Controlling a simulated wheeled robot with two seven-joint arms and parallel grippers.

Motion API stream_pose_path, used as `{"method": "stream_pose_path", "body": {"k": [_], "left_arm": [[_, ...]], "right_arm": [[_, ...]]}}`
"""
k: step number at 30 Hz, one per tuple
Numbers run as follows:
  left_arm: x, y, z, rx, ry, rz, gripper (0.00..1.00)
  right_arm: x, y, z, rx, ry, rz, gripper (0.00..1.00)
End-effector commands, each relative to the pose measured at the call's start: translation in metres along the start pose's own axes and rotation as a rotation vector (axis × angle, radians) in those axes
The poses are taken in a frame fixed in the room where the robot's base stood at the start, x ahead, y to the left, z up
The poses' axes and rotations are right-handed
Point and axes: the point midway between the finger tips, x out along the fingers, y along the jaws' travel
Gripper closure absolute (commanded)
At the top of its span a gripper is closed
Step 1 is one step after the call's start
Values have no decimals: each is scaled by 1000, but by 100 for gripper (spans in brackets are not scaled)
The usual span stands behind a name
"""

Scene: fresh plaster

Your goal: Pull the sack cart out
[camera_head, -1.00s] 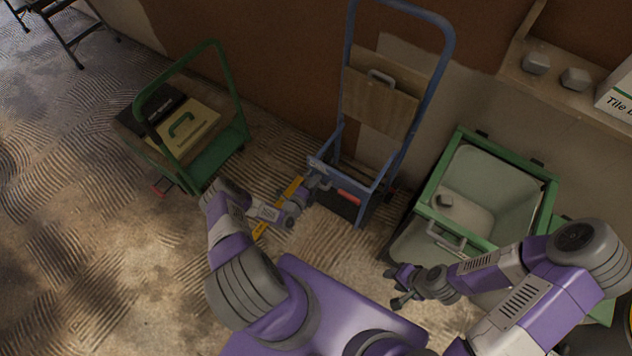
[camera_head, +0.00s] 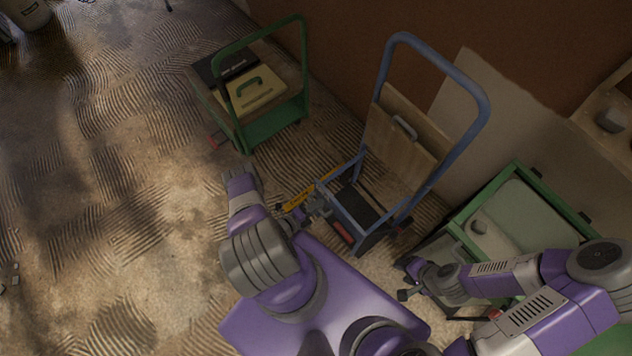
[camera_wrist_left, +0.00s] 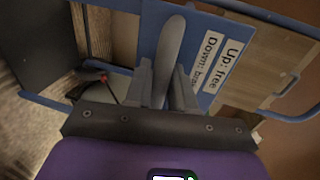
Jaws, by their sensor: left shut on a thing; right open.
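The sack cart (camera_head: 478,118) has a blue tube frame and stands upright near the wall. A wooden board with a grey handle (camera_head: 404,128) rests on it. My left gripper (camera_head: 318,205) is at its low left side. In the left wrist view, its fingers (camera_wrist_left: 166,88) are shut around a grey lever (camera_wrist_left: 171,50). A blue plate beside the lever carries labels (camera_wrist_left: 222,65) reading "Up: free" and "Down:", with the last word partly legible. My right gripper (camera_head: 408,280) is open and empty, to the right of the cart's base.
A green trolley (camera_head: 275,122) with a case on it stands left of the cart. A green-framed cart with a pale tub (camera_head: 520,215) stands close on the right. Open floor lies to the left.

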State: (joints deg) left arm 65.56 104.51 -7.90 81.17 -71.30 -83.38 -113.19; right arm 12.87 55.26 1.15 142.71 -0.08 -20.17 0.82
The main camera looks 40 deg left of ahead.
Motion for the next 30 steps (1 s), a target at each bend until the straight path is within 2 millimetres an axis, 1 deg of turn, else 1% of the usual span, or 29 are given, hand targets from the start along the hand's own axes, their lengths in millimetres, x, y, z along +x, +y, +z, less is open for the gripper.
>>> {"method": "stream_pose_path", "body": {"k": [5,14,15,17,18,26,29,30], "left_arm": [[-3,0,-3,5,15,-1,100],[-6,2,-3,5,14,2,100],[-6,2,-3,5,14,3,72],[-6,2,-3,5,14,2,62],[-6,2,-3,5,14,2,60],[-5,1,-3,4,13,1,60],[-13,0,-2,4,12,1,60],[-18,0,-2,4,12,2,60]], "right_arm": [[-1,0,0,1,0,0,57],[-1,0,0,1,0,0,57],[-1,0,0,1,0,0,57],[-1,0,0,1,0,0,57],[-1,0,0,1,0,0,57],[-1,0,0,0,0,0,57],[-3,-1,0,0,0,0,57],[-5,-2,0,0,0,0,57]]}}
